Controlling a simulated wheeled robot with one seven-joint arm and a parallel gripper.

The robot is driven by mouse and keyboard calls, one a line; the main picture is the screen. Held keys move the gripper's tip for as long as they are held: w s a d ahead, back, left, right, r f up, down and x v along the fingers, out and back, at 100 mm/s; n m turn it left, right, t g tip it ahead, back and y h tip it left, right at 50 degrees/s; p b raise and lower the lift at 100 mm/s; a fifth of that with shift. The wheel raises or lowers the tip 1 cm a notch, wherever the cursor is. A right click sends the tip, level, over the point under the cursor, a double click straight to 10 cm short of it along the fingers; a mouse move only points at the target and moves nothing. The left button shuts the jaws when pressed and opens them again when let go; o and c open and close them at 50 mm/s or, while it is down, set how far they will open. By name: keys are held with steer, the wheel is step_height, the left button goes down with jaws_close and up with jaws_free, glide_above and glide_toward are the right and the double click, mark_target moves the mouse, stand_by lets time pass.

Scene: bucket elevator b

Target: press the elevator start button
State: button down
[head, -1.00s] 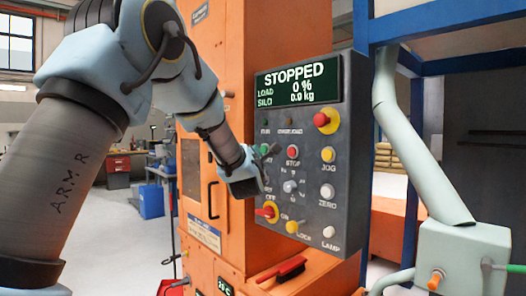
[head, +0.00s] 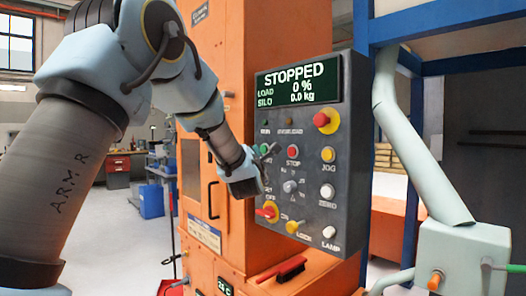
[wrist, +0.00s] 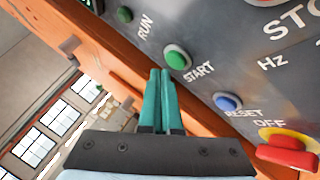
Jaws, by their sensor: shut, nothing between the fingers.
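The green START button (wrist: 177,57) sits on the grey control panel (head: 352,130), with a pale ring around it and its label beside it in the wrist view. The display (head: 298,82) reads STOPPED, load 0 %, silo 0.0 kg.
A red STOP button (head: 293,152) is right of START. A blue RESET button (wrist: 228,102) and a red-and-yellow switch (wrist: 288,150) lie below. A red mushroom button (head: 326,121) is at upper right. The orange elevator housing (head: 215,60) stands behind the panel.

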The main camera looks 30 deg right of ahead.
steer(key=shift+d, duration=0.1)
stand_by(0.5)
steer(key=shift+w+d+b, duration=0.1)
steer(key=shift+d+b, duration=0.25)
steer(key=shift+b, duration=0.2)
steer(key=shift+d+b, duration=0.3)
steer(key=shift+d, duration=0.1)
stand_by(0.4)
steer(key=shift+a, duration=0.1)
steer(key=shift+a+b, duration=0.7)
steer(key=shift+b, duration=0.25)
steer(key=shift+s+a+b, duration=0.2)
steer(key=shift+a+b, duration=0.5)
steer(key=shift+a, duration=0.15)
steer(key=shift+s+a+b, duration=0.2)
steer(key=shift+a+b, duration=0.5)
steer(key=shift+a, duration=0.1)
steer(key=shift+s+a+b, duration=0.2)
steer(key=shift+a+b, duration=0.5)
steer(key=shift+a, duration=0.15)
